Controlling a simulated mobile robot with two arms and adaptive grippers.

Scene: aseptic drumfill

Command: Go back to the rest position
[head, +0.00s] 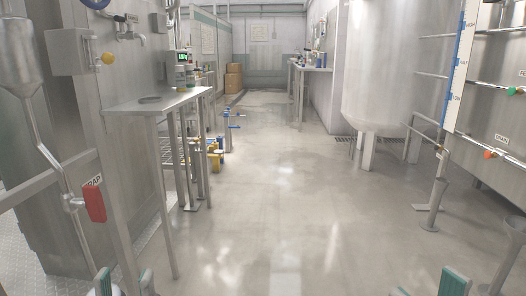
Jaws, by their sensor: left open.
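My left gripper (126,284) shows at the bottom left edge of the head view. Its two green-tipped fingers stand apart with nothing between them, so it is open. My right gripper (428,287) shows at the bottom right edge. Its green-padded fingertips also stand apart and hold nothing that I can see. The rest of both grippers is cut off by the lower edge. Both are over open floor and no object touches the visible fingertips.
A steel table (155,103) stands at left, near a red TRAP handle (94,203) on a pipe. A big tank (385,70) and a panel with DRAIN valve (488,154) are at right. Cardboard boxes (233,80) stand far back. The middle floor (280,190) is clear.

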